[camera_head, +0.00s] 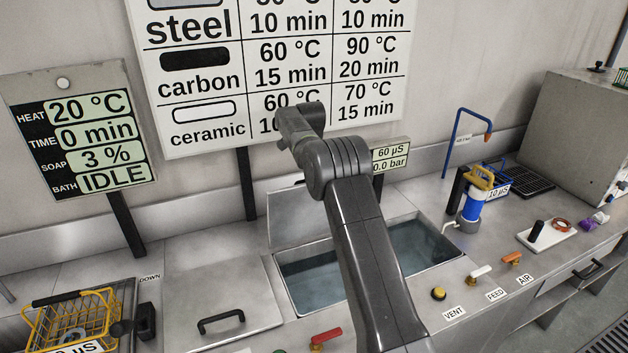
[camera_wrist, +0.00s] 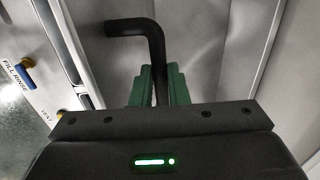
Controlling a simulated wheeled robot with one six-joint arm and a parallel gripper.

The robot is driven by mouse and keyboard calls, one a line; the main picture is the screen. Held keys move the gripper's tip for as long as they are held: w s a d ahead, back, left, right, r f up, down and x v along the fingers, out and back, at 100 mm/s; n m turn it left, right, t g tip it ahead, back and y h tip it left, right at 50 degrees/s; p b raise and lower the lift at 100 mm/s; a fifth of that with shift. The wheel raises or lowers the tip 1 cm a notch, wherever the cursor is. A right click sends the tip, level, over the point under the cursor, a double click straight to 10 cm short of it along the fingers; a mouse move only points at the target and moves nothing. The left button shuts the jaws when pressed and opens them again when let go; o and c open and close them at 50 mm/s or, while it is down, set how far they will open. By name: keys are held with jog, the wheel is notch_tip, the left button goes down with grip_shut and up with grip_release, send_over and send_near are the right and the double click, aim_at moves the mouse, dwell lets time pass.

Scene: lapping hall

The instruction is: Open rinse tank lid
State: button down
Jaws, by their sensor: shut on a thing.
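The rinse tank lid (camera_head: 298,217) is a grey metal panel that stands raised at the back of the tank opening, partly hidden by my arm. Below it the rinse tank (camera_head: 305,285) is uncovered and shows water. In the wrist view, the black lid handle (camera_wrist: 137,27) bends down between the green fingers of my gripper (camera_wrist: 160,88), which are shut on it. The grey lid surface (camera_wrist: 220,50) lies behind the handle. My gripper is hidden behind my arm in the head view.
A second lid (camera_head: 215,295) with a black handle lies flat at the left. A yellow wire basket (camera_head: 75,320) is at the far left. Valve levers and a blue pump-like device (camera_head: 470,208) stand right of the tank. A grey box (camera_head: 580,125) is at the right.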

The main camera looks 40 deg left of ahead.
jog(key=shift+w+a+f, duration=0.25)
jog(key=shift+a+f, duration=0.35)
jog(key=shift+a, duration=0.1)
jog(key=c, duration=1.5)
grip_release()
jog(key=shift+a+f, duration=0.1)
jog(key=shift+f, duration=0.05)
jog(key=shift+c, duration=0.2)
jog(key=shift+o, duration=0.7)
jog(key=shift+w+a, duration=0.15)
jog(key=shift+a, duration=0.1)
notch_tip(320, 180, up, 8)
jog(key=shift+d, duration=0.35)
jog(key=shift+f, duration=0.1)
